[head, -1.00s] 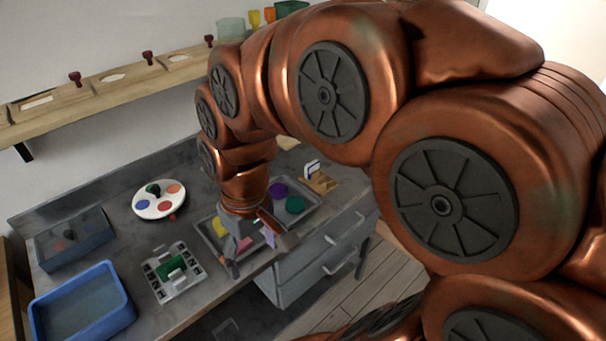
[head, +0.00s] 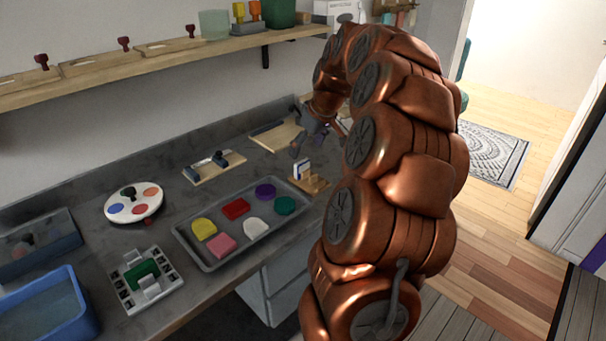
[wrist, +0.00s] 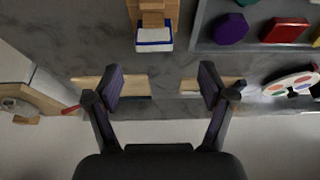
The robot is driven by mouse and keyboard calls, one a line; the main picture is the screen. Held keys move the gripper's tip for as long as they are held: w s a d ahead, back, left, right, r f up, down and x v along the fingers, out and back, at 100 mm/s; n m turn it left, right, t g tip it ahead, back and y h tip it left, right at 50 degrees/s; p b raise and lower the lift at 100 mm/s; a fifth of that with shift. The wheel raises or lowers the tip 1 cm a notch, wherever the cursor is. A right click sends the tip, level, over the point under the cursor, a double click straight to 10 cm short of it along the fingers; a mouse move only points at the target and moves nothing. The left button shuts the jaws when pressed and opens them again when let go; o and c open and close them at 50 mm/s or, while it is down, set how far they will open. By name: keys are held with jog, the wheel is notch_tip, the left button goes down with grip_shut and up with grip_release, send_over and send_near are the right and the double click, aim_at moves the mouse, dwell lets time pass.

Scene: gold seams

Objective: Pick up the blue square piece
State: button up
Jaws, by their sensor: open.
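I cannot make out a blue square piece in either view. The grey tray (head: 207,265) holds a yellow piece (head: 204,229), a red piece (head: 236,208), a pink piece (head: 221,244), a white piece (head: 256,228), a purple piece (head: 265,191) and a green piece (head: 285,205). My gripper (head: 308,137) is beyond the tray, near the back of the bench. In the wrist view my gripper (wrist: 162,88) is open with nothing between its fingers. A white, blue-edged card (wrist: 154,37) in a wooden stand (head: 314,184) is beyond the fingers there.
A round palette (head: 133,204), a grey fixture with a green block (head: 146,278) and a blue bin (head: 45,310) are on the left. A wooden board with dark fittings (head: 213,167) lies behind the tray. A shelf (head: 130,69) runs above the bench.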

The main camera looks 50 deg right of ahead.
aim_at(303, 162)
jog(key=shift+d+p+x, duration=0.2)
jog(key=shift+x, duration=1.75)
jog(key=shift+d+p+x, duration=0.15)
jog(key=shift+d+x, duration=0.05)
jog(key=shift+x, duration=1.7)
jog(key=shift+s, duration=0.15)
jog(key=c, duration=1.3)
